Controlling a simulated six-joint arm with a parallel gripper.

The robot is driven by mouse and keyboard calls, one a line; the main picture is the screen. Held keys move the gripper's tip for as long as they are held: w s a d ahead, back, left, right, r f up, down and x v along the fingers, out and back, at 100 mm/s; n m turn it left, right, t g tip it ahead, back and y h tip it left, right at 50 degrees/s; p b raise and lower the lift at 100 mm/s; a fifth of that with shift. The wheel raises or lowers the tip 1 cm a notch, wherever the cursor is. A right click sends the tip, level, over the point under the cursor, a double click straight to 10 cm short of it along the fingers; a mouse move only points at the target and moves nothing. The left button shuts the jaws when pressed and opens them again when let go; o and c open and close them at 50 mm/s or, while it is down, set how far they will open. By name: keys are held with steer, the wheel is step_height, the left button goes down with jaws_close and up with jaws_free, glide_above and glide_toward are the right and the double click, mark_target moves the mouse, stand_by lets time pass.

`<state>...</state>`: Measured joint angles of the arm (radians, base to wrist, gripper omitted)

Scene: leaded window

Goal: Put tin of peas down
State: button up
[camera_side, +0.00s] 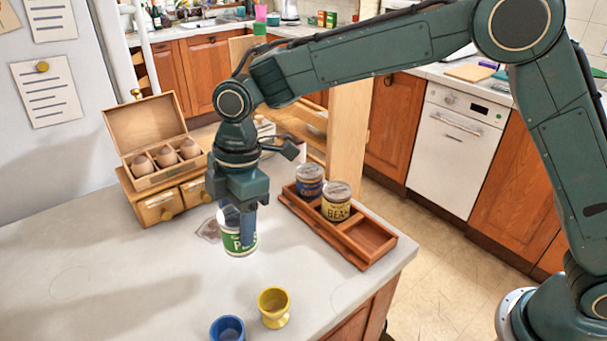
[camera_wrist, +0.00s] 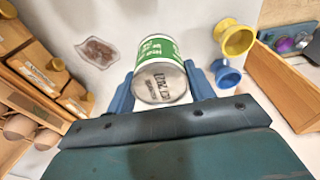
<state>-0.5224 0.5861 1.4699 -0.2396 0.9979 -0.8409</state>
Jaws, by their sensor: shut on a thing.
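The tin of peas (camera_side: 240,243), with a green and white label, is upright in my gripper (camera_side: 240,215). My gripper points down and is shut on the tin's sides. In the wrist view the tin (camera_wrist: 160,70) sits between the two blue fingers (camera_wrist: 160,90), its lid towards the camera. I cannot tell whether its base touches the pale worktop (camera_side: 150,290) or hangs just above it. A reddish wooden tray (camera_side: 375,240) stands to the right. It holds a blue-labelled tin (camera_side: 309,182) and a yellow-labelled tin (camera_side: 336,203); its near compartment is empty.
A yellow egg cup (camera_side: 274,305) and a blue cup (camera_side: 228,329) stand near the front. A brownish flat patch (camera_wrist: 98,52) lies beside the tin. Small wooden drawers (camera_side: 172,200) bear an open box (camera_side: 150,130) behind left. The front left worktop is clear.

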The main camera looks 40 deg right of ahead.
steer(key=shift+f, duration=2.7)
steer(key=shift+f, duration=0.1)
steer(key=o, duration=1.1)
steer(key=shift+o, duration=0.2)
steer(key=r, duration=0.4)
steer(key=d+r, duration=0.1)
steer(key=r, duration=0.7)
steer(key=shift+d, duration=0.4)
